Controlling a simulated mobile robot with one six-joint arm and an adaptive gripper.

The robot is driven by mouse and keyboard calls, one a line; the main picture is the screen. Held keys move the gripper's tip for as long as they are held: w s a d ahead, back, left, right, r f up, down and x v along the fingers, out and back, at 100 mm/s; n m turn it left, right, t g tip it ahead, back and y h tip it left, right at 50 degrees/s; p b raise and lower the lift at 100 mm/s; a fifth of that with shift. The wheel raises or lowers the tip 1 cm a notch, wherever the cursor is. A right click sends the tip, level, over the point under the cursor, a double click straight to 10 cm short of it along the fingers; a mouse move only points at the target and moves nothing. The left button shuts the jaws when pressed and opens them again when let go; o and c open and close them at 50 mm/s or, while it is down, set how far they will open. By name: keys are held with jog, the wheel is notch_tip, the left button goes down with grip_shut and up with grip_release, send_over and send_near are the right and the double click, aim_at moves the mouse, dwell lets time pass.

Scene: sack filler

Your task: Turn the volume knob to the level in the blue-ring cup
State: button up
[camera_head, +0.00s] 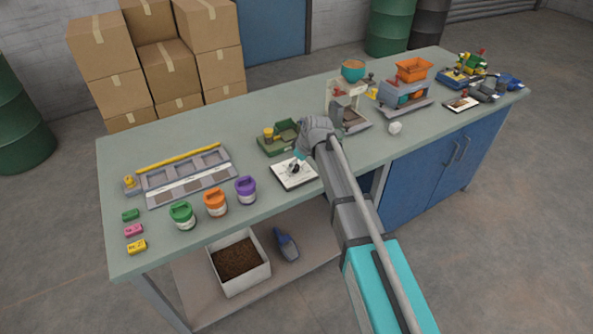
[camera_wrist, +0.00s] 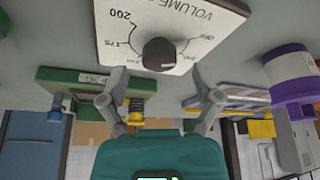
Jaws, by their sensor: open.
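The black volume knob (camera_head: 294,168) sits on a white dial plate (camera_head: 283,182) on the bench. In the head view my gripper (camera_head: 302,154) is just behind the knob, partly hidden by my arm. No cup with a clear blue ring can be made out.
Green (camera_head: 182,216), orange (camera_head: 215,203) and purple (camera_head: 246,190) lidded containers stand left of the plate. A grey tray (camera_head: 184,174) and a green device (camera_head: 271,149) are behind. A scale-like stand (camera_head: 334,94) is right of my arm.

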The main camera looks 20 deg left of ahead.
jog(key=shift+w+a+f+b, duration=0.1)
jog(key=shift+a+f+b, duration=0.15)
jog(key=shift+f+b, duration=0.35)
jog(key=shift+f, duration=0.1)
jog(key=c, duration=1.1)
jog(key=shift+d, duration=0.2)
grip_shut()
jog(key=shift+a, duration=0.15)
